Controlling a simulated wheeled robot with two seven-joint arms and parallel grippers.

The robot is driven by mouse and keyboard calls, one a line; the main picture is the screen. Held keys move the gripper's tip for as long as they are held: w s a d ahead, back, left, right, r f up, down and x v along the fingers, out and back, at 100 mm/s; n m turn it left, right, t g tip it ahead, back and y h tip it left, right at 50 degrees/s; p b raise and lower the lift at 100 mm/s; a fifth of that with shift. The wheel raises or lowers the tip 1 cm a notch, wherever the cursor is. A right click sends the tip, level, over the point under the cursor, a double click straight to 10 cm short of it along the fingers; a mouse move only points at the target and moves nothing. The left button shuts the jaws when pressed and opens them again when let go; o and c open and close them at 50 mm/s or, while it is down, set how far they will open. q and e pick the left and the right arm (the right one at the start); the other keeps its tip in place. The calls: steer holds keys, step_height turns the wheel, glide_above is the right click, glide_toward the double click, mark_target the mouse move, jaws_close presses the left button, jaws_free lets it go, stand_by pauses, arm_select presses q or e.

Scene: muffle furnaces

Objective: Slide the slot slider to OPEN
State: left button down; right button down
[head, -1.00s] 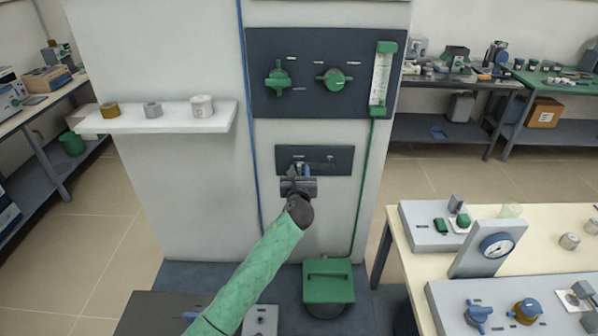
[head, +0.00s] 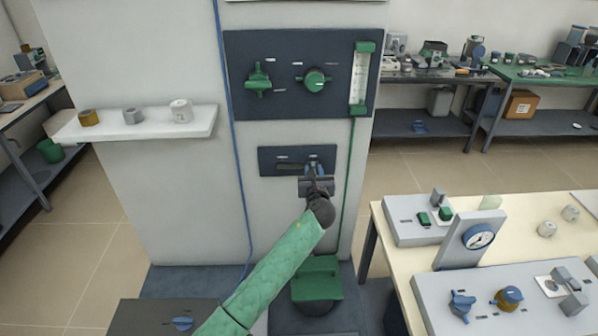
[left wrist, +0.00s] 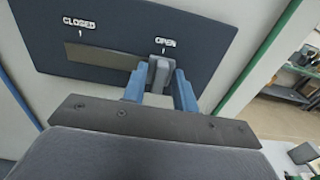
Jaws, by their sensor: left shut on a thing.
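The slot slider panel (head: 285,161) is a dark plate on the white column, below the larger valve panel. In the left wrist view the panel (left wrist: 110,32) has CLOSED printed on the left and OPEN on the right above a horizontal slot (left wrist: 100,57). The grey slider knob (left wrist: 159,72) is at the right end of the slot, under the OPEN mark. My left gripper (left wrist: 160,85) is shut on the knob, one blue finger on each side. In the head view my left gripper (head: 315,172) is at the right part of the panel, hiding the knob. My right gripper is not in view.
The larger panel (head: 300,100) above carries green valves and a flow tube (head: 361,78). A white shelf (head: 140,130) with small pots is on the left. A bench (head: 400,240) with control boxes and a gauge (head: 478,237) is on the right.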

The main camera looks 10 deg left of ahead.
arm_select(q)
steer(key=shift+d+r, duration=0.1)
steer(key=c, duration=1.5)
jaws_free()
steer(key=shift+o, duration=0.3)
steer(key=shift+d, duration=0.15)
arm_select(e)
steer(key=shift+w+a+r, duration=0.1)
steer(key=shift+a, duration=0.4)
arm_select(q)
steer(key=shift+s, duration=0.1)
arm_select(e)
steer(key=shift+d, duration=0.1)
